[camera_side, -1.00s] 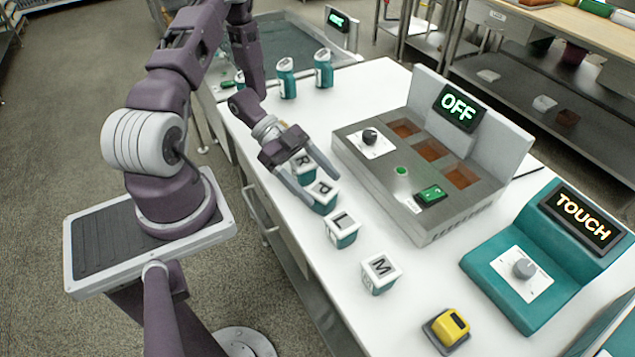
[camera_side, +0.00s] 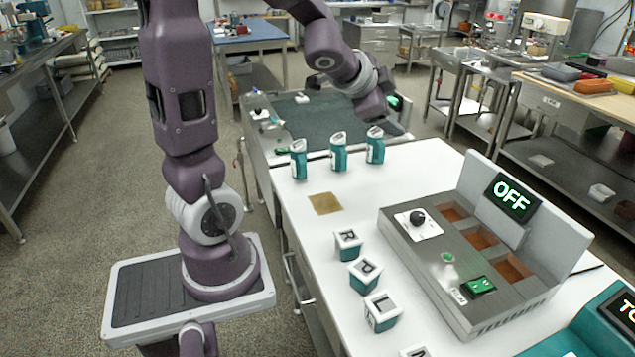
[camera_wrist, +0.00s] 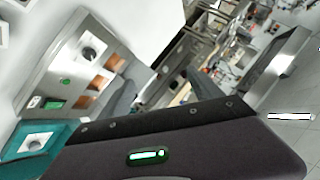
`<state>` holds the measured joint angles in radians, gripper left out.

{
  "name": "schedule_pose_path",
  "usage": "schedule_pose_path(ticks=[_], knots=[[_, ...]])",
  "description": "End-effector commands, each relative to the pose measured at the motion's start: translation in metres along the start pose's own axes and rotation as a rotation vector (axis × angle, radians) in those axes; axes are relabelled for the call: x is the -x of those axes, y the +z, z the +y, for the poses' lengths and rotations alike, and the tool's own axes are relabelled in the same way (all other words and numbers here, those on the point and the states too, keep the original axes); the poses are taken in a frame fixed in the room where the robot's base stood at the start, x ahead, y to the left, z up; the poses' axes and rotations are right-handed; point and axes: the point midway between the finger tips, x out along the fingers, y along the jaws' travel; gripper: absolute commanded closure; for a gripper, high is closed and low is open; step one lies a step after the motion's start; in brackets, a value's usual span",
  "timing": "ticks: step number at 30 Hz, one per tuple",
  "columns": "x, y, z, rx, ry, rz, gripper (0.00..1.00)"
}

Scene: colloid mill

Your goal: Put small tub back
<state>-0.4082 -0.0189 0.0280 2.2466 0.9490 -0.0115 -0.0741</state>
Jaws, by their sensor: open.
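Several small teal tubs with white lettered lids stand in a row on the white table: the R tub (camera_side: 347,244), the P tub (camera_side: 364,276), one with a hard-to-read letter (camera_side: 381,313), and the M tub (camera_side: 414,352), cut off by the lower edge. I cannot tell which is the task's small tub. My gripper is raised beyond the teal bottles in the side view, its fingers not clearly visible there. In the wrist view my gripper (camera_wrist: 162,92) has its two grey fingers apart, with nothing seen between them.
Teal bottles (camera_side: 338,152) stand at the table's far end, near a bare tan square (camera_side: 325,203). A grey machine (camera_side: 470,262) with an OFF display and brown recesses stands right of the tubs. A teal control box (camera_side: 590,330) is at lower right. White table between is clear.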

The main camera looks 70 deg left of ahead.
Motion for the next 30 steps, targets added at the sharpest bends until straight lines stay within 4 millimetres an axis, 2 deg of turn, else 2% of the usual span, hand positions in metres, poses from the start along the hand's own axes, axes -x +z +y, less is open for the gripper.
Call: schedule_pose_path(ticks=[1, 2, 3, 6, 9, 10, 14, 30], knots=[[0.044, -0.005, 0.012, 0.105, -0.021, -0.035, 0.26], [0.069, -0.001, 0.026, 0.180, -0.008, -0.070, 0.26], [0.100, 0.007, 0.050, 0.274, 0.034, -0.111, 0.26], [0.165, 0.028, 0.115, 0.434, 0.207, -0.194, 0.26], [0.206, 0.043, 0.159, 0.500, 0.354, -0.242, 0.26], [0.213, 0.045, 0.167, 0.508, 0.384, -0.251, 0.26], [0.227, 0.050, 0.181, 0.522, 0.438, -0.270, 0.26], [0.226, 0.049, 0.179, 0.523, 0.434, -0.270, 0.26]])
